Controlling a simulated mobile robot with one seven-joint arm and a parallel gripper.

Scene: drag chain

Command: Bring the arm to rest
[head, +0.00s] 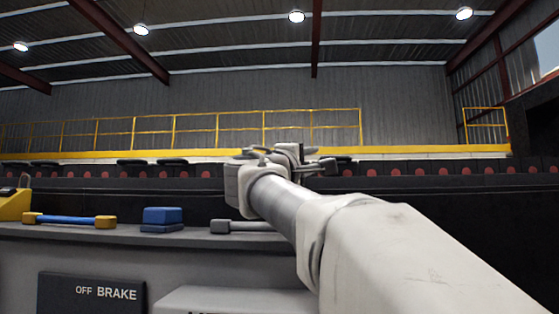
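My arm reaches up from the lower right of the head view toward the middle. Its far end, with my gripper (290,158), is seen from behind above the grey counter (180,236). The fingers are small and partly hidden by the wrist, so I cannot tell whether they are open or shut. I see nothing clearly held.
On the counter are a blue bar with yellow ends (70,219), a blue block (163,219) and a grey bar (240,227) partly behind my arm. A dark "OFF BRAKE" panel (92,293) is below. A dark chain-like band with red spots (110,176) runs behind.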

